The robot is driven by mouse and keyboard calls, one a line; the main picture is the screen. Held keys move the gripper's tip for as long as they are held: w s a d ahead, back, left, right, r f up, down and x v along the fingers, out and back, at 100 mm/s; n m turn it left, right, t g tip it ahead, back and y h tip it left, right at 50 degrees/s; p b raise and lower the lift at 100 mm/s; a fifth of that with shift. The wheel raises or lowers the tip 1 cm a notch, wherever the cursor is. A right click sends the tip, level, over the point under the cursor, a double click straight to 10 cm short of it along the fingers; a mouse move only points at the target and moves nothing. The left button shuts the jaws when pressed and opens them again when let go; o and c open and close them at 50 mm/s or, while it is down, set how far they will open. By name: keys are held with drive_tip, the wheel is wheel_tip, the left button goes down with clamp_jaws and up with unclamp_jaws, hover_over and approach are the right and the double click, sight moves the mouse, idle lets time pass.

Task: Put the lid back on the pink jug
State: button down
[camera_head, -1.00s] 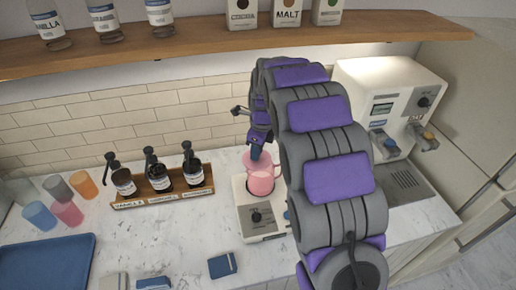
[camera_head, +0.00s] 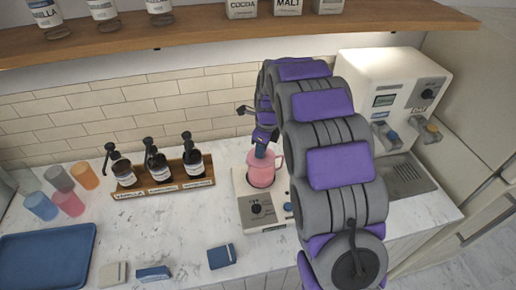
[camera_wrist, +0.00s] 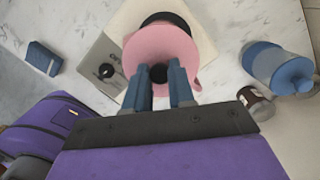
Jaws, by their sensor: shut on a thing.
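The pink jug (camera_head: 262,174) stands upright on a white appliance base (camera_head: 252,213) with a dark dial, left of my arm. In the wrist view the jug's pink round top (camera_wrist: 150,48) lies just beyond my fingers. My gripper (camera_head: 262,149) is directly over the jug. In the wrist view its two blue fingers (camera_wrist: 159,80) are shut on a dark round knob (camera_wrist: 158,72), which looks like the lid's. The lid's edge blends with the pink jug, so I cannot tell whether it is seated or slightly above the rim.
A wooden rack (camera_head: 163,190) of pump bottles stands left of the jug. Several coloured cups (camera_head: 68,202) and a blue tray (camera_head: 45,258) are farther left. A white coffee machine (camera_head: 385,90) stands right of my arm. A wooden shelf (camera_head: 220,35) hangs above.

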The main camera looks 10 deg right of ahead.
drive_tip(key=shift+d, duration=0.7)
drive_tip(key=shift+a+r+p, duration=0.1)
drive_tip(key=shift+a+p, duration=0.35)
drive_tip(key=shift+a, duration=0.3)
drive_tip(key=shift+d, duration=0.75)
drive_tip(key=shift+a, duration=0.85)
drive_tip(key=shift+a+p, duration=0.25)
drive_tip(key=shift+p, duration=0.2)
drive_tip(key=shift+s+d+p, duration=0.1)
drive_tip(key=shift+d+p, duration=0.25)
drive_tip(key=shift+d, duration=0.3)
drive_tip(key=shift+a+p, duration=0.15)
drive_tip(key=shift+p, duration=0.3)
drive_tip(key=shift+f, duration=0.2)
drive_tip(key=c, duration=0.9)
unclamp_jaws()
